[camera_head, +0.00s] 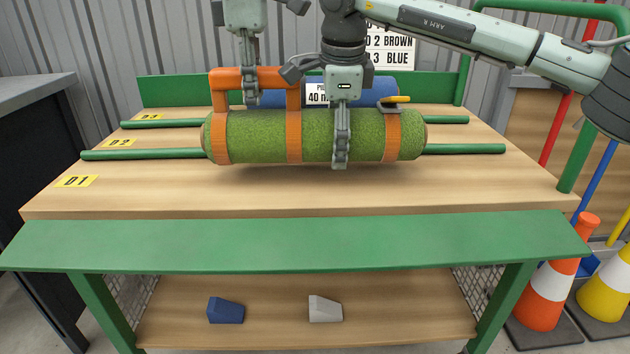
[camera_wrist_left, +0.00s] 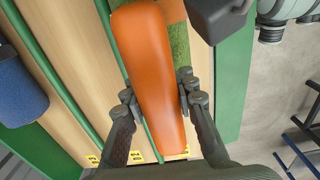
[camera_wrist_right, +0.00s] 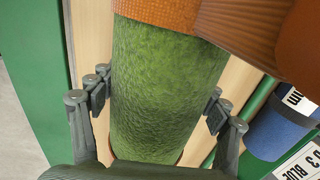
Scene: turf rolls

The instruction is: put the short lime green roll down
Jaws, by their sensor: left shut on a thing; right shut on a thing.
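The lime green roll (camera_head: 265,135) lies level across the wooden bench top, wrapped with orange bands and with an orange handle (camera_head: 262,78) at its left end. My left gripper (camera_head: 250,97) is shut on this handle; in the left wrist view its fingers sit on both sides of the orange handle (camera_wrist_left: 155,80). My right gripper (camera_head: 341,158) is shut on the roll's body, right of the middle band; in the right wrist view the green turf (camera_wrist_right: 160,90) fills the space between its fingers. A dark shadow shows under the roll; I cannot tell whether it touches the bench.
Green rails (camera_head: 465,148) run across the bench top (camera_head: 300,190), with yellow tags D1 (camera_head: 76,181), D2 (camera_head: 119,142) and D3 at the left. A blue roll (camera_head: 378,92) lies behind. The bench front is clear. Cones (camera_head: 550,285) stand at the right.

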